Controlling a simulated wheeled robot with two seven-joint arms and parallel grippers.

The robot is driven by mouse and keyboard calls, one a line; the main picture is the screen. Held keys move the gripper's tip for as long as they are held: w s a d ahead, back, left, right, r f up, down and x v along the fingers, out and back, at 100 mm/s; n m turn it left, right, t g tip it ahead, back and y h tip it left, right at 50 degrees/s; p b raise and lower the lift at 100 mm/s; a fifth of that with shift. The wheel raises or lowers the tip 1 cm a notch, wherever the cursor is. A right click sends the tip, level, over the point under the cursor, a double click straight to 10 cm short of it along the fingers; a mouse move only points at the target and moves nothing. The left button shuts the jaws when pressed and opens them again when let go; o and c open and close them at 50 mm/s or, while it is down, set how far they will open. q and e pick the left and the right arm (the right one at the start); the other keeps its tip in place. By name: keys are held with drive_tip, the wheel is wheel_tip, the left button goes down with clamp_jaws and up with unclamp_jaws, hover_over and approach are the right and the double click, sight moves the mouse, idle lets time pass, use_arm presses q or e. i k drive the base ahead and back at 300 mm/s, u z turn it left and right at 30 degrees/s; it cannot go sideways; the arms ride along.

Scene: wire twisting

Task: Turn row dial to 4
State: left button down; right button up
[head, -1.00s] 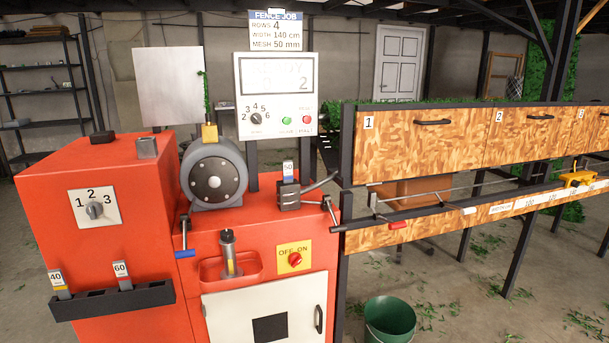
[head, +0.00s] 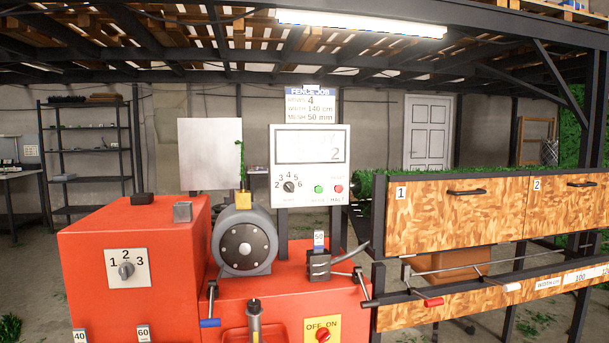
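The row dial (head: 289,187) is a small dark knob on the white control panel (head: 311,165), with the numbers 2 to 6 around it. Which number its pointer marks is too small to tell for sure. The panel's screen (head: 310,148) shows a 2 at its right; the rest of its text is faint. A green button (head: 319,189) and a red button (head: 338,189) sit right of the dial. The job sign (head: 311,101) above reads rows 4, width 140 cm, mesh 50 mm. Neither of my grippers is in view.
The red machine (head: 130,235) carries a 1-2-3 dial (head: 126,269), a grey motor (head: 245,243) and a red on/off switch (head: 322,335). A wooden bench (head: 455,215) with drawers stands at right. A blue-tipped handle (head: 210,322) sticks out in front.

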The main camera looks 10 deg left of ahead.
sight(288, 187)
drive_tip(key=u, duration=0.35)
drive_tip(key=k, duration=0.45)
drive_tip(key=u, duration=1.2)
drive_tip(key=i, duration=1.75)
drive_tip(key=z, duration=0.8)
